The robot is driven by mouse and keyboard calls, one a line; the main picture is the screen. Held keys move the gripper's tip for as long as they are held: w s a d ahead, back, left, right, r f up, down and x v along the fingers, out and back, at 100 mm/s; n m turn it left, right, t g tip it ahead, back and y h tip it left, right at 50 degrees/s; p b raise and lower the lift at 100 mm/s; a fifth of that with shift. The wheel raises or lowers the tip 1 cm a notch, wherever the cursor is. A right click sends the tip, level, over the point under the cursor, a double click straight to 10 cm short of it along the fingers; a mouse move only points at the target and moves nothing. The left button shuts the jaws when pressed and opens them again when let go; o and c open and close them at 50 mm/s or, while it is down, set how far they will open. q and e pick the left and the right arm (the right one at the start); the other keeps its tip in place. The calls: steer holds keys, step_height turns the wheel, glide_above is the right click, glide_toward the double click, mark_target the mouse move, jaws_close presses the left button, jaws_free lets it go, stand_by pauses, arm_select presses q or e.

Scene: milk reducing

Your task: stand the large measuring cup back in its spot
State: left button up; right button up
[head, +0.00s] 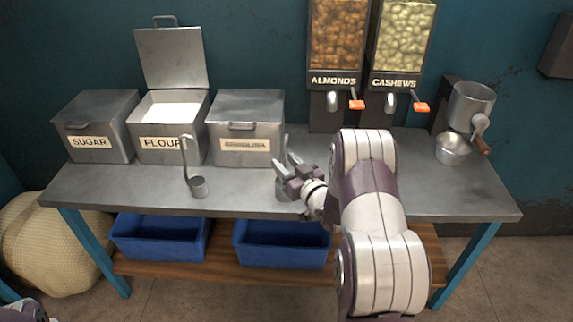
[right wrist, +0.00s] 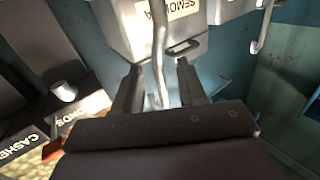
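A metal measuring cup (head: 281,189) with a tall thin handle stands on the table in front of the right-hand bin, mostly hidden by my right gripper (head: 285,172). In the right wrist view its handle (right wrist: 160,50) runs between the two fingers of that gripper (right wrist: 160,78), with gaps on both sides, so the gripper looks open around or just behind it. A second metal cup (head: 198,187) with a hooked upright handle stands in front of the flour bin. I cannot tell for sure which cup is larger. My left gripper is not in view.
Metal bins for sugar (head: 95,125), flour (head: 170,145), lid open, and semolina (head: 245,125) line the back left of the table (head: 440,190). Almond (head: 335,45) and cashew (head: 402,45) dispensers stand behind my right arm. A grinder (head: 470,105) with a metal bowl (head: 452,150) is at the right.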

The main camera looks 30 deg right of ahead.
steer(key=shift+r, duration=0.2)
steer(key=s, duration=1.2)
steer(key=w+a+f+g+h, duration=0.1)
steer(key=w+a+f+g, duration=0.2)
steer(key=g, duration=0.4)
steer(key=s+a+r+g, duration=0.1)
steer(key=s+a+g, duration=0.8)
steer(key=s+a, duration=0.4)
steer(key=s, duration=0.4)
steer(key=shift+s+a+g+p, duration=0.3)
steer(key=shift+p, duration=0.05)
steer(key=shift+c, duration=0.3)
